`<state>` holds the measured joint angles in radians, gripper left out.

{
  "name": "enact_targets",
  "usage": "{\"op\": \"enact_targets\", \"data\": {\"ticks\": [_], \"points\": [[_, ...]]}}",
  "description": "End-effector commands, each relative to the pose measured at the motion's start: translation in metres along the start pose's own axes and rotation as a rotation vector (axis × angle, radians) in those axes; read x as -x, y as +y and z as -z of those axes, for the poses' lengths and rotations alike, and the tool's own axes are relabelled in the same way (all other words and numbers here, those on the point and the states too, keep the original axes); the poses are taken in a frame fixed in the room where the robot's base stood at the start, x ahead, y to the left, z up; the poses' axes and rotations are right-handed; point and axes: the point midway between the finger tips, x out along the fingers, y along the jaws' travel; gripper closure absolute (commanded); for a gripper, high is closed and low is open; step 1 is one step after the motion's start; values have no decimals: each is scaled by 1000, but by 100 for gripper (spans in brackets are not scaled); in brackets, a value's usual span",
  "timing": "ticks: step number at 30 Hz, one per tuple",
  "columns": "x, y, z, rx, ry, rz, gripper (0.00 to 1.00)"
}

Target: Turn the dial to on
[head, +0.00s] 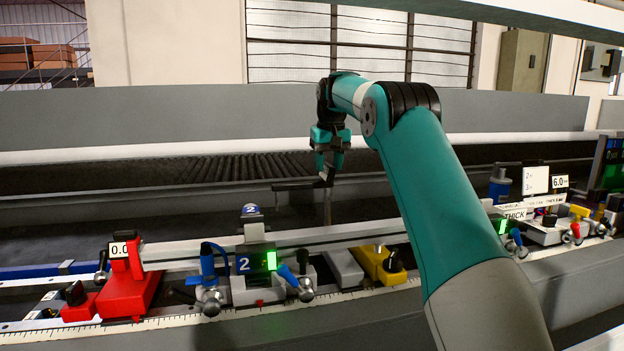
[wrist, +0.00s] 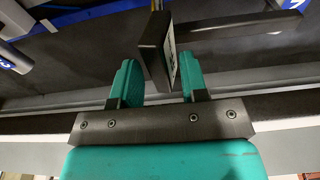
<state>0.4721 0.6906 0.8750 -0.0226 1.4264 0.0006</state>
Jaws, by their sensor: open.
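My gripper (head: 327,172) hangs pointing down above the machine rail in the head view, its jaws apart and empty. In the wrist view its two teal fingers (wrist: 158,76) stand on either side of a dark flat block (wrist: 152,48) with a pale label on its right face. The block looks close to the right finger; I cannot tell whether they touch. A dark bar (head: 298,186) and thin post show just below my gripper. No dial marked "on" is readable. Black knobs show on the yellow block (head: 372,259) and beside the red block (head: 128,290).
A clamp unit marked 2 (head: 257,262) with blue-handled levers and a green light stands below and left of my gripper. A long pale profile (head: 200,256) runs along the rail. More labelled units, including a THICK sign (head: 514,213), stand at the right.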

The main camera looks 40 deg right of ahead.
Motion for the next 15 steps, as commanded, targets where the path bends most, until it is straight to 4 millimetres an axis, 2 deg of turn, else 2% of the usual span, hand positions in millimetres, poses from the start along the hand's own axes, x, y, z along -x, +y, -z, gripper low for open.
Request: {"op": "enact_targets", "data": {"ticks": [2,7,15], "points": [[0,0,0,0,0,0,60],[0,0,0,0,0,0,99],[3,1,0,81,0,12,100]]}}
